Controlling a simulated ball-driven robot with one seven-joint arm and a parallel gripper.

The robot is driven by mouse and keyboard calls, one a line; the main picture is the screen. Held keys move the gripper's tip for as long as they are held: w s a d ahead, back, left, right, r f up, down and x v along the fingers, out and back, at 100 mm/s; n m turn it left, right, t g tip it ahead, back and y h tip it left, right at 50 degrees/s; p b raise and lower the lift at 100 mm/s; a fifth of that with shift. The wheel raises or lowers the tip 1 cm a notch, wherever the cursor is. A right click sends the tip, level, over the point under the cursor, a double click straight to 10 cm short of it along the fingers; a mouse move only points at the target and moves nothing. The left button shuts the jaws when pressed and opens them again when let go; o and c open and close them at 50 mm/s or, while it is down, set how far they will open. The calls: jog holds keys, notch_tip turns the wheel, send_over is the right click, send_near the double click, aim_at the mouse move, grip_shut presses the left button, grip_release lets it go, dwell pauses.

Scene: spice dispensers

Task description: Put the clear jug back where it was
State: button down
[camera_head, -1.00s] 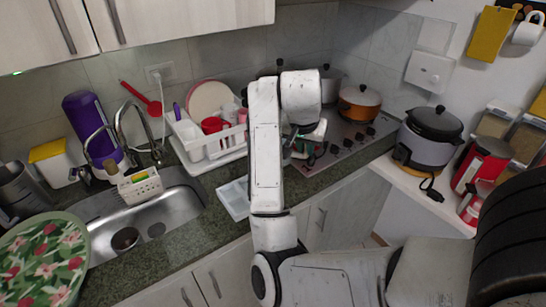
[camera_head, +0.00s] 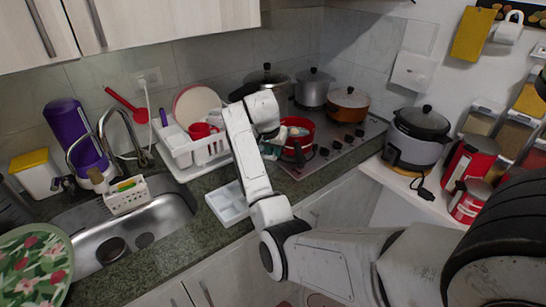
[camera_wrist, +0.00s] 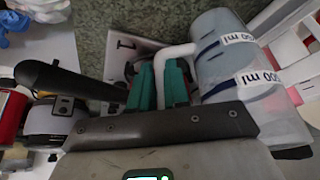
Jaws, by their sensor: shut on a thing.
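The clear jug (camera_wrist: 215,65) is translucent, with white measuring labels and a white handle (camera_wrist: 172,55). In the wrist view, the teal fingers of my gripper (camera_wrist: 173,84) are shut on that handle, and the jug's body is to their right. In the head view, only a little teal of my gripper (camera_head: 270,150) shows beside the arm, near the counter between the dish rack and the stove. I cannot make out the jug in the head view.
A white dish rack (camera_head: 182,153) stands left of my gripper and a red pot (camera_head: 297,151) to the right on the stove (camera_head: 335,150). A black handle (camera_wrist: 65,80) is close on the left in the wrist view. A white tray (camera_head: 222,208) lies on the counter's front.

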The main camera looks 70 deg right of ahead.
jog(key=shift+w+d+f+p, duration=0.1)
jog(key=shift+f+p, duration=0.2)
jog(key=shift+f, duration=0.6)
jog(key=shift+w+d+f+p, duration=0.1)
jog(key=shift+f+p, duration=0.2)
jog(key=shift+f, duration=0.65)
jog(key=c, duration=1.1)
grip_release()
jog(key=shift+a+f, duration=0.1)
jog(key=b+v, duration=0.1)
jog(key=v, duration=1.1)
